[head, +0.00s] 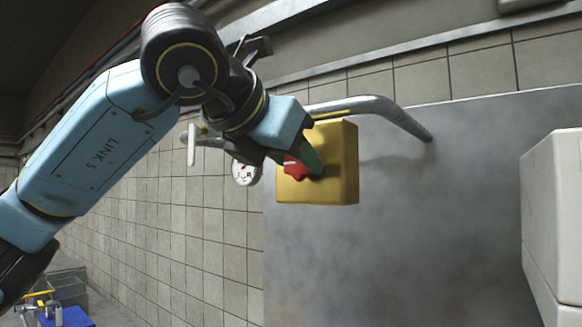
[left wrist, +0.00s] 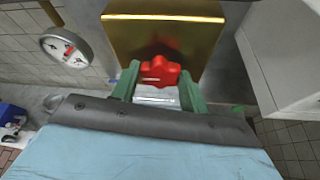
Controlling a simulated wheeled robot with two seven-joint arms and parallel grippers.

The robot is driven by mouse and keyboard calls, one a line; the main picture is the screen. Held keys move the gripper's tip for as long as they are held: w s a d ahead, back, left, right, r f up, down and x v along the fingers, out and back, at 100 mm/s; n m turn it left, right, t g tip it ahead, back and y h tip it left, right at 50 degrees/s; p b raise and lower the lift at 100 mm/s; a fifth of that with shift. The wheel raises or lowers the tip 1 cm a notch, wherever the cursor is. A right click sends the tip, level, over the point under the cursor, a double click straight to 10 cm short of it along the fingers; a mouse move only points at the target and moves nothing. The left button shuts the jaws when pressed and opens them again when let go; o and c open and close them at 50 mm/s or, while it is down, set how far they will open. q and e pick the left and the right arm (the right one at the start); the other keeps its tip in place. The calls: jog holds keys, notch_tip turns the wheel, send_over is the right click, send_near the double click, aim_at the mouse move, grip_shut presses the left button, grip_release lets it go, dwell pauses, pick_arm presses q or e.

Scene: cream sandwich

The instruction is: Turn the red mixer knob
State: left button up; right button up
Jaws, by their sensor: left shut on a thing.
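The red mixer knob (head: 294,167) sits on the front of a yellow box (head: 340,165) on the wall. In the left wrist view the knob (left wrist: 160,73) is a lobed red handle with a pale mark, in front of the golden box (left wrist: 165,35). My left gripper (head: 303,160) is at the knob, with its green fingers on either side of it; the fingers (left wrist: 158,88) are shut on the knob. In the head view the fingers hide part of the knob. My right gripper is not in view.
A round gauge (head: 246,172) is left of the box; it also shows in the left wrist view (left wrist: 67,48). A metal pipe (head: 385,107) runs behind the box top. A white cabinet (head: 552,220) stands at the right. Blue items (head: 68,317) are low at the left.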

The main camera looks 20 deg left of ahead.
pick_arm(q)
jog(key=m+y+b, duration=0.1)
jog(key=m, duration=0.1)
jog(key=m+t+y+b, duration=0.1)
jog(key=m+b, duration=0.1)
jog(key=shift+s+d+t+y, duration=0.1)
jog(key=shift+d+t+y, duration=0.05)
jog(key=shift+t+y, duration=0.15)
dwell(0.4)
jog(key=o, duration=1)
jog(key=shift+f, duration=0.1)
jog(key=d+b+v, duration=0.1)
jog(key=b+v, duration=0.2)
jog(key=v, duration=1)
jog(key=shift+s+a, duration=0.25)
jog(key=shift+a, duration=0.25)
